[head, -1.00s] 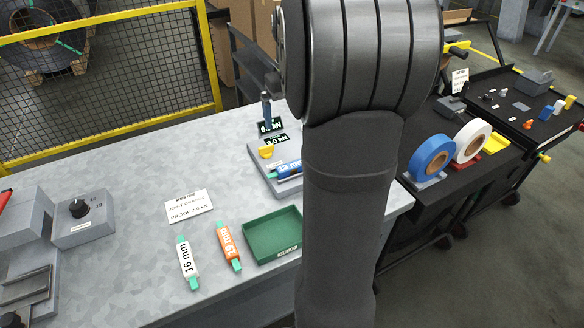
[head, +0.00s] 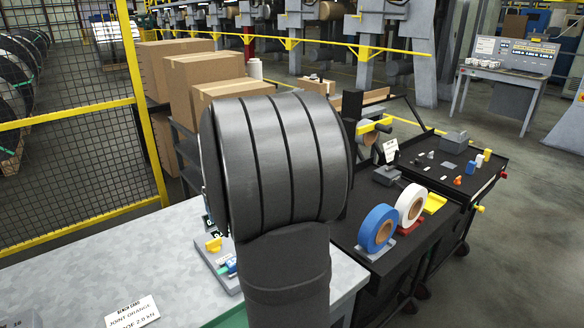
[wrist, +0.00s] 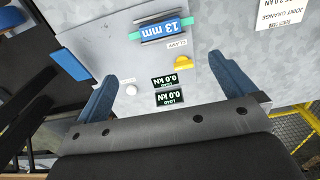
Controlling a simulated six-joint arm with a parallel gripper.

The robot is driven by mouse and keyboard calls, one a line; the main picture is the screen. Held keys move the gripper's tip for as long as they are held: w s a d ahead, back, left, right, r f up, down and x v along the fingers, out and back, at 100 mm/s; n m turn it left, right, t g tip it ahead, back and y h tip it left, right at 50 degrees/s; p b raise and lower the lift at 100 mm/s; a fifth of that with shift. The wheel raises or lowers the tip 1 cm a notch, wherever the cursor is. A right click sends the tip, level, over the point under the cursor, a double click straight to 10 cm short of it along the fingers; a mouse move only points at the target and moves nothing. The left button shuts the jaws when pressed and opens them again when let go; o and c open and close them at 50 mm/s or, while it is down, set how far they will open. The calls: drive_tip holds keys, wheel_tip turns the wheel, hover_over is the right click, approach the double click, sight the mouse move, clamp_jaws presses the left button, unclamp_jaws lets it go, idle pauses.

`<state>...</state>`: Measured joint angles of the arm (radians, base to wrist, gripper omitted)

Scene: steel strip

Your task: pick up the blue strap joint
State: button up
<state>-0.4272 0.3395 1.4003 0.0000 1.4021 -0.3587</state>
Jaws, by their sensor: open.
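The blue strap joint (wrist: 166,30), marked 13 mm and with green strap ends, lies on a grey clamp fixture (wrist: 205,45) in the wrist view. Only a small part of the joint (head: 231,267) shows in the head view, beside my arm. My gripper (wrist: 162,68) is open and empty, with its two blue fingers wide apart over the fixture. The joint shows beyond the fingertips, near the top of the wrist view. My arm hides the gripper in the head view.
The fixture has a yellow knob (wrist: 183,62) and load displays (wrist: 169,92). A bench card (head: 133,313) lies on the pale metal bench (head: 80,275). Blue tape (head: 377,228) and white tape (head: 410,204) rolls stand on a black cart to the right. Yellow mesh fencing (head: 75,130) stands behind the bench.

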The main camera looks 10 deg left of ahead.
drive_tip(key=f, duration=1.2)
drive_tip(key=shift+s+d, duration=0.2)
drive_tip(key=shift+d, duration=0.05)
drive_tip(key=shift+w+a+f, duration=0.15)
drive_tip(key=shift+f, duration=1.2)
drive_tip(key=shift+w+a+f, duration=0.1)
drive_tip(key=shift+a+f, duration=0.05)
drive_tip(key=shift+f, duration=1.2)
drive_tip(key=c, duration=0.9)
drive_tip(key=shift+c, duration=0.2)
drive_tip(key=shift+r, duration=0.1)
